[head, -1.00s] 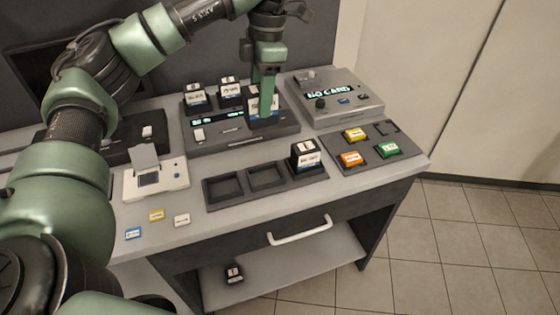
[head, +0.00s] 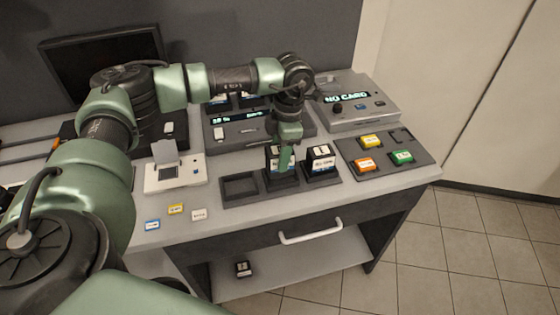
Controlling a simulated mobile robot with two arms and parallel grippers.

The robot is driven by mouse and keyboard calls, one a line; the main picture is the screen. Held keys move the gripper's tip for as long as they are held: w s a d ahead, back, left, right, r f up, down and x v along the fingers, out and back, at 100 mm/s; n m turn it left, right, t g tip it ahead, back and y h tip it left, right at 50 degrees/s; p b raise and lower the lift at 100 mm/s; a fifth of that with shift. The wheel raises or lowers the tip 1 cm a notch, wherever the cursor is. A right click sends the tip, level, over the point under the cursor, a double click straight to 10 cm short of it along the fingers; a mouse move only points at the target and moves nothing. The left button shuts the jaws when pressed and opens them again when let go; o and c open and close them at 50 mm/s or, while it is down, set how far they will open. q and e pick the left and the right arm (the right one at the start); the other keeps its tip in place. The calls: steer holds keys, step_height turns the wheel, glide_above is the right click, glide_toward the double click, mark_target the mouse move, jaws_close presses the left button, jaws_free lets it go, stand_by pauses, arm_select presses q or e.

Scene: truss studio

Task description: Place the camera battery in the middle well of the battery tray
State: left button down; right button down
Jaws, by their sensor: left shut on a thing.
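My left gripper (head: 284,160) is shut on a black-and-white camera battery (head: 273,156). It holds the battery upright at the middle well of the dark battery tray (head: 240,199). The gripper's fingers hide part of the battery, and I cannot tell whether its base touches the well floor. The left well (head: 240,186) of the tray is empty. Another battery (head: 321,159) stands in the right well. My right gripper is not in view.
Behind the tray is a charger (head: 222,133) with batteries partly hidden by my arm. A card tray (head: 388,165) with coloured cards lies to the right, a white card reader (head: 175,174) to the left. Loose cards (head: 176,210) lie at the front left.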

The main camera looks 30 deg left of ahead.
arm_select(q)
step_height(320, 180, down, 2)
steer(key=shift+f, duration=0.25)
steer(key=shift+f+p, duration=0.3)
steer(key=shift+f, duration=0.15)
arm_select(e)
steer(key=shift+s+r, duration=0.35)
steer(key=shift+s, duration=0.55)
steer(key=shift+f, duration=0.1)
arm_select(q)
steer(key=c, duration=0.7)
jaws_free()
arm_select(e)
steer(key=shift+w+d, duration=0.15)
arm_select(q)
steer(key=shift+r, duration=0.1)
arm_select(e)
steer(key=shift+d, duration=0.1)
